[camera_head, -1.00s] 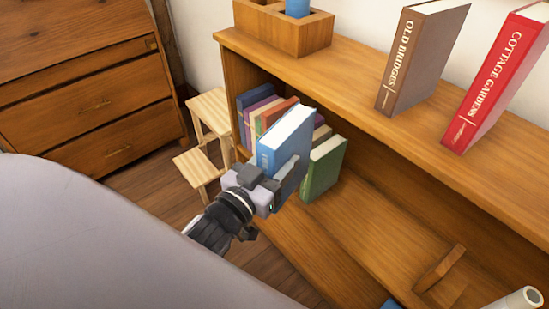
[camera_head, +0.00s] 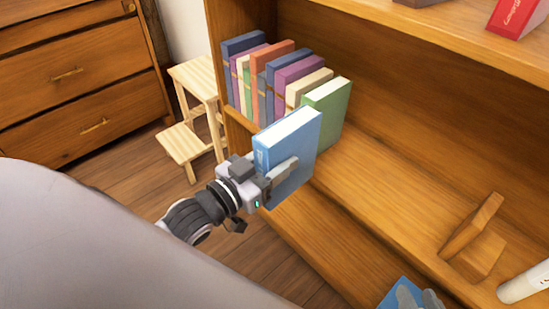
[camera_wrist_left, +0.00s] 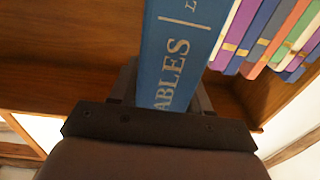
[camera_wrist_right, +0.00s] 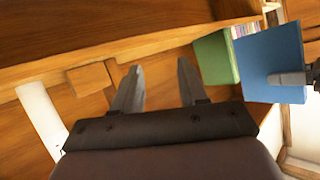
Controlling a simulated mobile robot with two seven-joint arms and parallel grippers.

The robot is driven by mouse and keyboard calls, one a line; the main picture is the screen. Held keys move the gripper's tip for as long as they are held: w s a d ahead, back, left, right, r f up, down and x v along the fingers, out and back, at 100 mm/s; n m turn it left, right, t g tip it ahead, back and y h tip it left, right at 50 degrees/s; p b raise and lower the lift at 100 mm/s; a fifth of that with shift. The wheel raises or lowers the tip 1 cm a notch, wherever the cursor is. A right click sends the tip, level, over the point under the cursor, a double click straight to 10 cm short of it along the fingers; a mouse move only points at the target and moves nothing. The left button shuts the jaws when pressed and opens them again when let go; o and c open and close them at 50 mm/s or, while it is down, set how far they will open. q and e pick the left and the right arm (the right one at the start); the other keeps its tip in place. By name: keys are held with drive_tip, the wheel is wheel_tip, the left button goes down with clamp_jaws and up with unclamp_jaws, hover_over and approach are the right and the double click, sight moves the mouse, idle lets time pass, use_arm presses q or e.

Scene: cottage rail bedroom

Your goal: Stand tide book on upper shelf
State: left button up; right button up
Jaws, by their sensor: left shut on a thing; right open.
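The blue tide book (camera_head: 288,150) is held upright in my left gripper (camera_head: 282,178), in front of the lower shelf's row of books. In the left wrist view its spine (camera_wrist_left: 178,60) reads "ABLES" and sits between the fingers. The upper shelf (camera_head: 440,30) carries the red book (camera_head: 515,17) and a brown book (camera_head: 415,1), both mostly out of frame.
A green book (camera_head: 328,108) ends the row of several books on the lower shelf, just behind the tide book. A wooden bookend (camera_head: 474,240) and a white cylinder (camera_head: 522,284) are to the right. A step stool (camera_head: 195,110) and dresser (camera_head: 70,75) stand left.

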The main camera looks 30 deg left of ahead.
use_arm(q)
drive_tip(key=shift+f+h+b, duration=0.3)
drive_tip(key=shift+f+b, duration=0.85)
drive_tip(key=shift+f, duration=0.4)
use_arm(e)
drive_tip(key=shift+w+a+f+y, duration=0.1)
drive_tip(key=shift+a+f+y, duration=0.2)
drive_tip(key=shift+a+f, duration=0.35)
use_arm(q)
drive_tip(key=shift+r, duration=0.1)
use_arm(e)
drive_tip(key=shift+d, duration=0.2)
